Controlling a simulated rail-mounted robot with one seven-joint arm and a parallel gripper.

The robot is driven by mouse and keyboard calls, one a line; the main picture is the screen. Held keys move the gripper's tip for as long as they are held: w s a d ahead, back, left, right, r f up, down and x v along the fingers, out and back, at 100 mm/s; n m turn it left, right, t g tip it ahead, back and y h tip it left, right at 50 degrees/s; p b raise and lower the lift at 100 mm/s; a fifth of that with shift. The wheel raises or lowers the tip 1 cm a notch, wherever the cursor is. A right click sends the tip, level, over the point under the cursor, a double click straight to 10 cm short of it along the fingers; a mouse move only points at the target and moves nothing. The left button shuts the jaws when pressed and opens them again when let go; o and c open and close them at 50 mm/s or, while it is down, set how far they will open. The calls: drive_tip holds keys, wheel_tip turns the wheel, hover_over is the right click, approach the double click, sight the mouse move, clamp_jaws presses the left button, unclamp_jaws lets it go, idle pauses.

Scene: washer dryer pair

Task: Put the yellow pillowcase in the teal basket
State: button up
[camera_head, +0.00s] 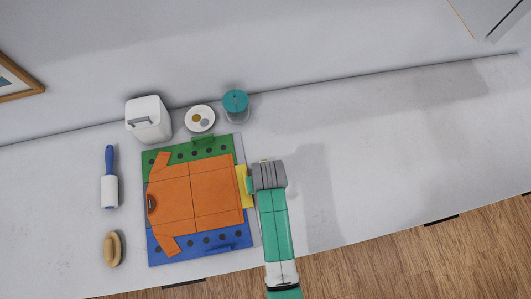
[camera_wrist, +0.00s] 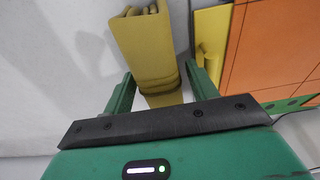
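The yellow pillowcase (camera_wrist: 150,45) shows in the wrist view as a thick folded bundle on the pale counter, its near end between my gripper's fingers (camera_wrist: 160,78). The fingers stand apart, with a gap visible at the left of the cloth; firm contact is not visible. In the head view my gripper (camera_head: 266,176) is at the right edge of the folding board and hides most of what lies under it; I cannot make out the pillowcase there. No teal basket is in either view.
The folding board (camera_head: 215,145) carries an orange shirt (camera_head: 200,190); its yellow panel (camera_wrist: 212,40) is beside the pillowcase. A white bin (camera_head: 148,122), a small dish (camera_head: 200,119) and a teal-lidded jar (camera_head: 236,101) stand behind. A lint roller (camera_head: 109,190) and brush (camera_head: 113,249) lie left. The right counter is clear.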

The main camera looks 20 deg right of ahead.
wheel_tip(320, 180, up, 12)
drive_tip(key=s+p, duration=0.1)
drive_tip(key=shift+s, duration=0.4)
drive_tip(key=shift+a+r, duration=0.1)
